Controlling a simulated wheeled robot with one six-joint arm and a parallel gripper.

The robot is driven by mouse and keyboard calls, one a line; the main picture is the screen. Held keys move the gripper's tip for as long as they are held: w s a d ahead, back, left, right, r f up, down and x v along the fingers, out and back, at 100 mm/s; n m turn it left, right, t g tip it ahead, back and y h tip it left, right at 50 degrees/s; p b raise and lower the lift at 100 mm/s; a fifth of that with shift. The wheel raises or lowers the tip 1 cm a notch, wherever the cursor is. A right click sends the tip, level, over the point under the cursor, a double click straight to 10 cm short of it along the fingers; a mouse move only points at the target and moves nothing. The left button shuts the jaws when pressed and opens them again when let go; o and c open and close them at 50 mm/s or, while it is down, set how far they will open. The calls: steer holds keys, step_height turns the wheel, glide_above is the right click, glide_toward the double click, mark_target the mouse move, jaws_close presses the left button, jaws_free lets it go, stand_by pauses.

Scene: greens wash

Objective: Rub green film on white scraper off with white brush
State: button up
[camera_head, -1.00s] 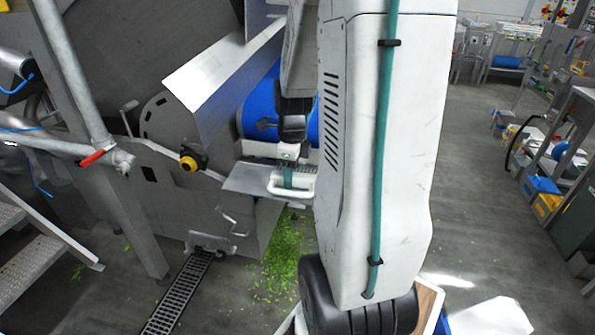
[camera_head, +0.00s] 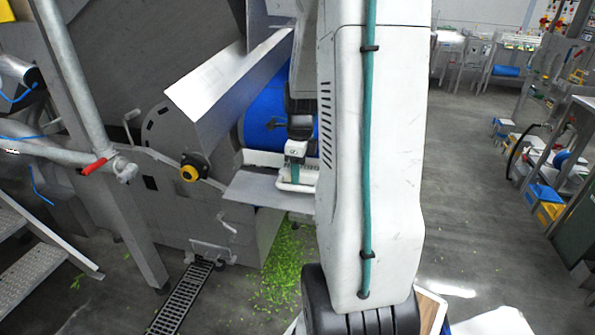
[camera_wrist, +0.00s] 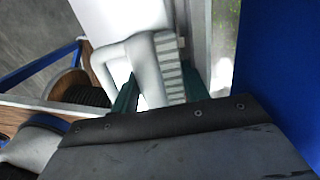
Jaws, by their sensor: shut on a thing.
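My gripper (camera_head: 295,172) is shut on the white brush (camera_head: 284,187), in front of the blue belt roller. In the wrist view the brush (camera_wrist: 147,62) sits between the teal fingers of my gripper (camera_wrist: 160,95); its looped handle points left and its ridged side faces right. The white scraper (camera_head: 258,158) looks to be the pale strip along the bottom of the blue roller, partly hidden by my gripper and arm. I cannot make out green film on it, nor whether the brush touches it.
The blue roller (camera_head: 265,110) is close behind my gripper; blue also fills the right of the wrist view (camera_wrist: 285,60). A metal plate (camera_head: 252,190) juts out below. Green scraps (camera_head: 285,265) lie on the floor near a drain grate (camera_head: 182,295). Steps (camera_head: 35,265) stand at left.

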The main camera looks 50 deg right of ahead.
mark_target(312, 169)
steer(key=shift+w+d, duration=0.15)
steer(key=shift+d, duration=0.15)
stand_by(0.4)
steer(key=shift+s+d, duration=0.3)
steer(key=shift+s, duration=0.65)
steer(key=shift+s+d, duration=0.3)
steer(key=shift+s, duration=0.6)
steer(key=shift+s+d, duration=0.45)
steer(key=shift+s, duration=0.45)
steer(key=shift+s+d, duration=0.45)
steer(key=shift+s, duration=0.4)
steer(key=shift+s+d, duration=0.5)
steer(key=shift+s, duration=0.65)
steer(key=shift+s+d, duration=0.45)
steer(key=shift+s, duration=0.7)
steer(key=shift+s+d, duration=0.5)
steer(key=shift+s, duration=0.65)
steer(key=shift+w+a, duration=0.45)
steer(key=shift+w, duration=0.45)
steer(key=shift+w+a, duration=0.45)
steer(key=shift+w, duration=0.4)
steer(key=shift+w+a, duration=0.2)
steer(key=shift+w, duration=0.45)
steer(key=shift+w+a, duration=0.25)
steer(key=shift+w, duration=0.4)
steer(key=shift+w+a, duration=0.2)
steer(key=shift+w, duration=0.45)
